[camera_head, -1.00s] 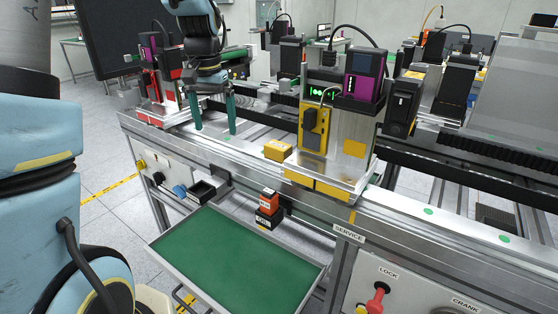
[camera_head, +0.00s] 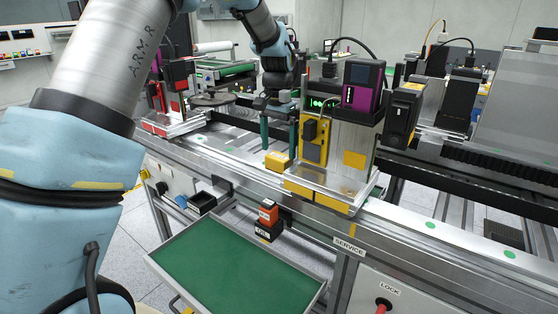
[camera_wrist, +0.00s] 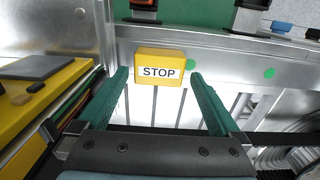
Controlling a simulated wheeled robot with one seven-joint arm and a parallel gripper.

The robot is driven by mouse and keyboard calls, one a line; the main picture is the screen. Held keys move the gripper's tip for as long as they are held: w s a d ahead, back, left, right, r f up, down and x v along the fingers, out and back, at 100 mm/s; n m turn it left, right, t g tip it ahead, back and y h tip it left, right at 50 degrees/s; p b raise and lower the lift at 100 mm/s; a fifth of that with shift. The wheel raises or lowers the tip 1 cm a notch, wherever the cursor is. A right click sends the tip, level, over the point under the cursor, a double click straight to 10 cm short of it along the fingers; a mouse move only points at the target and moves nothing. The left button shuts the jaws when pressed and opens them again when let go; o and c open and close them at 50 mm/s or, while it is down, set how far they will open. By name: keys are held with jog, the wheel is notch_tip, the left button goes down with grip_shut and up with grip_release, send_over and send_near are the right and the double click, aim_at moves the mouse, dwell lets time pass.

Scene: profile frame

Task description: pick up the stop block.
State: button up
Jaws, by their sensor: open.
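The stop block is a small yellow block with a white STOP label; it shows in the wrist view (camera_wrist: 160,68). In the head view the stop block (camera_head: 278,161) sits on the metal rail, just left of the tall station with yellow parts. My gripper (camera_head: 279,140) is open, its green fingers pointing down just above the block. In the wrist view my gripper (camera_wrist: 159,78) has one finger on each side of the block, with gaps at both sides. The block appears at or just beyond the fingertips; exact depth I cannot tell.
The station (camera_head: 345,150) stands close on the right of my gripper. A green-lined tray (camera_head: 235,262) is in front and below. The rail is clear further right.

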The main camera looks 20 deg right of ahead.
aim_at(279, 156)
jog(key=shift+d+f+p, duration=0.1)
jog(key=shift+f+p, duration=0.4)
jog(key=shift+f, duration=1.35)
jog(key=c, duration=1.3)
